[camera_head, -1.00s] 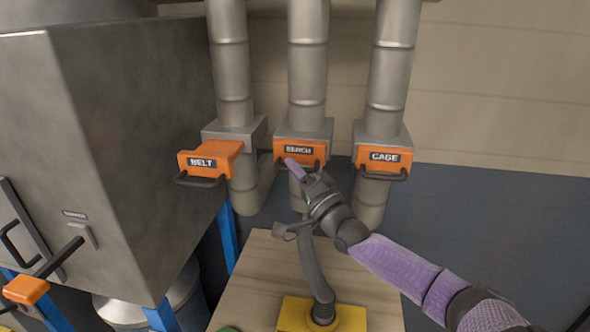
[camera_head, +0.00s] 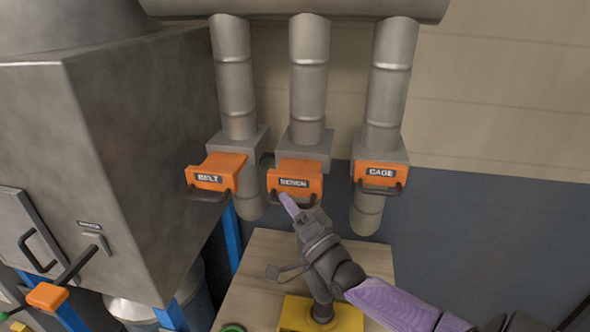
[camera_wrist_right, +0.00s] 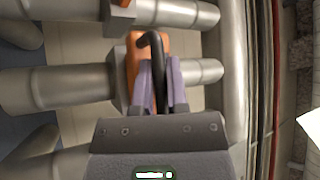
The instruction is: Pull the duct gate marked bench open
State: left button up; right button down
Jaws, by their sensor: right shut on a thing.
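The orange duct gate marked bench (camera_head: 294,182) is at the middle pipe in the head view, between the other two gates. It stands partly out from its grey housing (camera_head: 306,145), with some of its orange top showing. My right gripper (camera_head: 290,205) is at its black handle. In the right wrist view, the purple fingers of my right gripper (camera_wrist_right: 162,80) are shut on the black handle (camera_wrist_right: 157,45), in front of the orange gate (camera_wrist_right: 134,48). Part of the handle is hidden by the fingers. My left gripper is not in view.
The orange belt gate (camera_head: 215,176) stands out from its housing at left; the cage gate (camera_head: 380,174) sits close to its housing at right. A large grey metal cabinet (camera_head: 140,130) fills the left side. A wooden bench top (camera_head: 262,262) lies below.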

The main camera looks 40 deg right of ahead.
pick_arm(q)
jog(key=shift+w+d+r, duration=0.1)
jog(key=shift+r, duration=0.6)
pick_arm(e)
jog(key=shift+s+a+f, duration=0.15)
jog(key=shift+s+a, duration=0.4)
jog(key=shift+a, duration=0.15)
jog(key=c, duration=1)
grip_release()
jog(key=shift+c, duration=0.2)
jog(key=o, duration=0.4)
jog(key=shift+s+a, duration=0.15)
pick_arm(q)
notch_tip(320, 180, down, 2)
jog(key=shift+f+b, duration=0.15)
jog(key=shift+b, duration=0.75)
pick_arm(e)
jog(key=v, duration=0.9)
jog(key=shift+s, duration=0.35)
jog(key=shift+f, duration=0.1)
